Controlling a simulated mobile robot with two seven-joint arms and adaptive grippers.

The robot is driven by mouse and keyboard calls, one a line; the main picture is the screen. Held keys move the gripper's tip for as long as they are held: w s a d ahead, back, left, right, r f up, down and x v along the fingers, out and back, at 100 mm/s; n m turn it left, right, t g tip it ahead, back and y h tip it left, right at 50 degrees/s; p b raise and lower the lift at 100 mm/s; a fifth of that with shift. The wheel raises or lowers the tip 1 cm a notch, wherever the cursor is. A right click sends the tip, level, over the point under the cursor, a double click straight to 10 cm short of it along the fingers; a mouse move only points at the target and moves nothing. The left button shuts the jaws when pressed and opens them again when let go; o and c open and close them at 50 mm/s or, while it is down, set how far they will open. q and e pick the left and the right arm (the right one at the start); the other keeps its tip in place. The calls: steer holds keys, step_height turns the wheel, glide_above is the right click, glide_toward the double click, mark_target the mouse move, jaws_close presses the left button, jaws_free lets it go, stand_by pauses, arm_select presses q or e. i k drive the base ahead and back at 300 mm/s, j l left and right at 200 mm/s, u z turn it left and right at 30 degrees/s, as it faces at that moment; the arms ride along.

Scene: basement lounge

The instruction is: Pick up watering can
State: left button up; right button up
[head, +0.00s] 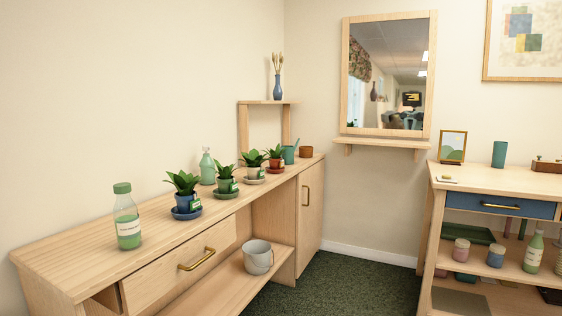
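A small teal watering can (288,155) stands on the far part of the long wooden sideboard (70,262). A thin part of it sticks up to the right. It stands between a plant in a red pot (274,163) and a small brown pot (306,151). The red pot's plant partly hides its left side. Neither of my grippers shows in the head view.
Two bottles (127,225) (207,170) stand there too. A grey bucket (258,260) sits on the lower shelf. Green carpet (345,285) is clear before the desk (500,182).

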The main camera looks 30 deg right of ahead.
mark_target(289, 158)
steer(key=i+l+u, duration=0.1)
steer(key=l+u, duration=0.45)
steer(key=u, duration=0.15)
steer(key=l+u, duration=0.35)
steer(key=k+l+u, duration=0.1)
steer(key=l+u, duration=0.2)
steer(key=l, duration=1.4)
steer(key=k+l, duration=0.15)
steer(key=l, duration=0.45)
steer(key=u, duration=0.05)
